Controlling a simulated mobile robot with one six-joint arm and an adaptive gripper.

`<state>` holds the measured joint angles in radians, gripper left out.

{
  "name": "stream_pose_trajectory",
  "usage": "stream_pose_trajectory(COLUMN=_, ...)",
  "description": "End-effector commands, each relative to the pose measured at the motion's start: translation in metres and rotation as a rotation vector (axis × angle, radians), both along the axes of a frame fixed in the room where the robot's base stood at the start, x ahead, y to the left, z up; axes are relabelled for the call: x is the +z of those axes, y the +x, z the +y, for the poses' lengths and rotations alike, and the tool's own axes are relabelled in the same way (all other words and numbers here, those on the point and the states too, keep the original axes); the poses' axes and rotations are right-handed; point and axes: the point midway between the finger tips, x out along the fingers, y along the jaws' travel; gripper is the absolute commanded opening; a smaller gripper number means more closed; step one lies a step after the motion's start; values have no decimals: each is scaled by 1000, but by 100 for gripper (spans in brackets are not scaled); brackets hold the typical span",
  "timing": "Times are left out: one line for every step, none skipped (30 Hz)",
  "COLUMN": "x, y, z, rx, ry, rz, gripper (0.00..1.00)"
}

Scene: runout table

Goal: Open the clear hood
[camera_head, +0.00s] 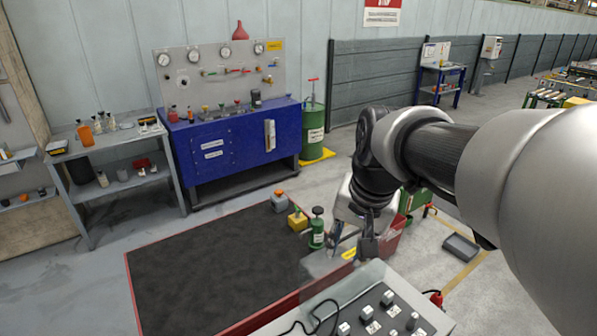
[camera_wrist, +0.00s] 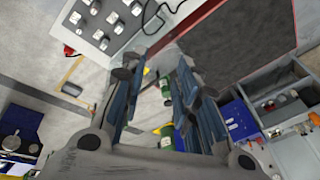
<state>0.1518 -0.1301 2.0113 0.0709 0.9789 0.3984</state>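The clear hood (camera_head: 322,264) is a see-through cover at the near right edge of the dark-topped table, beside the grey control panel (camera_head: 392,318). A small yellow label (camera_head: 348,254) shows near its far edge. Its full outline is hard to make out. My gripper (camera_head: 351,243) is at the hood's far edge, pointing down. In the wrist view, the two fingers of my gripper (camera_wrist: 157,70) stand well apart. A pale, see-through surface (camera_wrist: 163,55) shows between and beyond the fingertips; I cannot tell whether they touch it.
The dark table top (camera_head: 210,265) with a red rim is mostly clear. Orange, yellow and green items (camera_head: 317,228) stand at its far right corner, close to my gripper. A blue cabinet (camera_head: 235,140) and grey shelf (camera_head: 110,145) are behind. A grey tray (camera_head: 461,247) lies on the floor.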

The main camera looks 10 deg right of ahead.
Motion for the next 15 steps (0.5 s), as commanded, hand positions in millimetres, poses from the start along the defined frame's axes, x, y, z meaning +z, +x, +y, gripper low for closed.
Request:
stream_pose_trajectory(x=15, y=24, z=-11, rx=-67, ry=25, rz=23, gripper=29)
stream_pose_trajectory(x=18, y=36, z=-16, rx=-106, ry=38, rz=32, gripper=29)
stream_pose_trajectory(x=22, y=53, z=-24, rx=-160, ry=57, rz=43, gripper=29)
stream_pose_trajectory(x=23, y=65, z=-31, rx=-199, ry=70, rz=52, gripper=29)
stream_pose_trajectory(x=24, y=77, z=-37, rx=-239, ry=84, rz=60, gripper=29)
stream_pose_trajectory(x=24, y=92, z=-46, rx=-290, ry=102, rz=70, gripper=29)
stream_pose_trajectory(x=23, y=102, z=-52, rx=-327, ry=114, rz=78, gripper=29)
stream_pose_trajectory(x=22, y=112, z=-58, rx=-362, ry=126, rz=86, gripper=29)
stream_pose_trajectory(x=20, y=123, z=-66, rx=-406, ry=140, rz=95, gripper=29)
stream_pose_trajectory(x=18, y=130, z=-71, rx=-436, ry=150, rz=102, gripper=29)
stream_pose_trajectory(x=16, y=137, z=-76, rx=-461, ry=158, rz=108, gripper=29)
stream_pose_trajectory(x=12, y=144, z=-81, rx=-494, ry=169, rz=115, gripper=29)
stream_pose_trajectory(x=10, y=149, z=-85, rx=-516, ry=176, rz=119, gripper=29)
stream_pose_trajectory(x=8, y=153, z=-88, rx=-532, ry=181, rz=121, gripper=29)
stream_pose_trajectory(x=6, y=157, z=-91, rx=-550, ry=188, rz=125, gripper=29)
